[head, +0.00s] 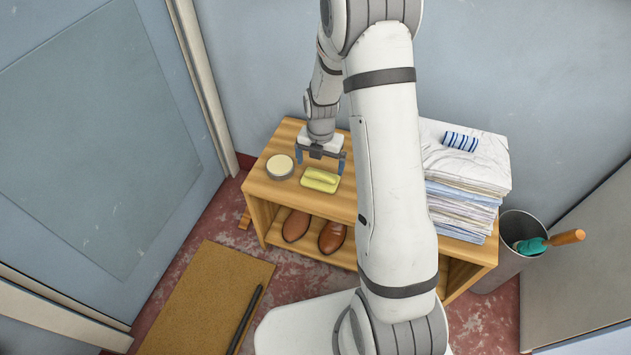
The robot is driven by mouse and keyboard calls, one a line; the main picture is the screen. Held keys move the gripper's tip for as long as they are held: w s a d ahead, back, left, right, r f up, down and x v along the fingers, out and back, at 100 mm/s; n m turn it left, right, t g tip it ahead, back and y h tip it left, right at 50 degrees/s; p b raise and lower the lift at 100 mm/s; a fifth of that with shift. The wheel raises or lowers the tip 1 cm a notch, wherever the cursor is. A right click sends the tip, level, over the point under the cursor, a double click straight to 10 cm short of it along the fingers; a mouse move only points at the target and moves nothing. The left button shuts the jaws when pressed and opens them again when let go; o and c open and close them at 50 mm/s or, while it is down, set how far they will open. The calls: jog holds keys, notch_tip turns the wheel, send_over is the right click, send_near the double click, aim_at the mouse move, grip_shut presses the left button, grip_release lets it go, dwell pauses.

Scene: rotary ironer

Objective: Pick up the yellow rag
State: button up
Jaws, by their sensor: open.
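The yellow rag (320,180) lies folded on the top of the wooden bench (283,202), near its left end. My gripper (320,169) is open and points down, just behind and above the rag. Its two blue-grey fingers stand apart, one toward each end of the rag. Nothing shows between them. I cannot tell the exact height of the fingertips over the bench top.
A round tin (280,167) sits close left of the rag. A tall stack of folded linen (462,185) with a striped roll (460,141) stands right. Brown shoes (332,237) are on the shelf below. A bin (508,255) holds a trowel (548,241). A mat (205,290) lies on the floor.

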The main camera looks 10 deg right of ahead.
aim_at(320, 173)
jog(key=f, duration=0.1)
jog(key=f+b, duration=0.1)
jog(key=f, duration=0.2)
jog(key=shift+w+d+f+b, duration=0.15)
jog(key=shift+w+f+b, duration=0.15)
jog(key=shift+c, duration=0.4)
jog(key=c, duration=1)
notch_tip(320, 173, up, 10)
jog(key=p, duration=0.3)
